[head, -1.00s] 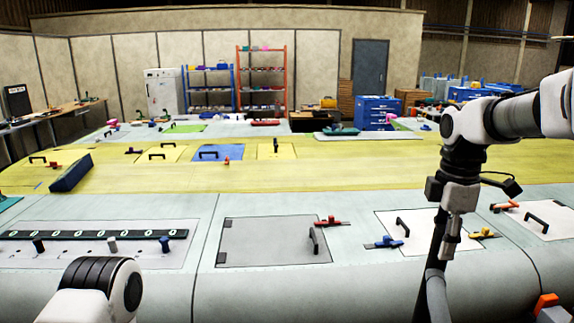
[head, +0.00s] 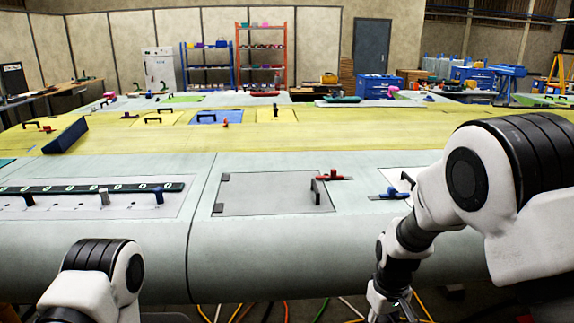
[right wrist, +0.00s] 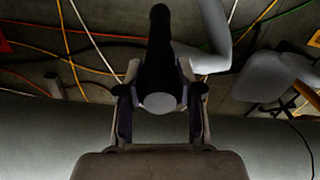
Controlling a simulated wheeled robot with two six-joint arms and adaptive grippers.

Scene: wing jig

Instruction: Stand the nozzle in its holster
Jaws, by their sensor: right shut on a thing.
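My right gripper (right wrist: 160,100) is shut on the nozzle (right wrist: 160,55), a dark cylinder with a round grey end between the two fingers in the right wrist view. Its dark part reaches up the picture, over the floor with its cables. In the head view my right arm hangs down at the front edge of the wing, and the nozzle is out of sight there. I cannot make out the holster in either view now. My left gripper is outside the views; only part of its arm shows at the lower left.
The wing's front edge (head: 300,270) runs across below the grey hatch panel (head: 265,193). A red clamp (head: 322,178) and a blue clamp (head: 390,194) lie on the wing. Coloured cables (right wrist: 85,40) cross the floor. A pale bent tube (right wrist: 214,25) is close beside the nozzle.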

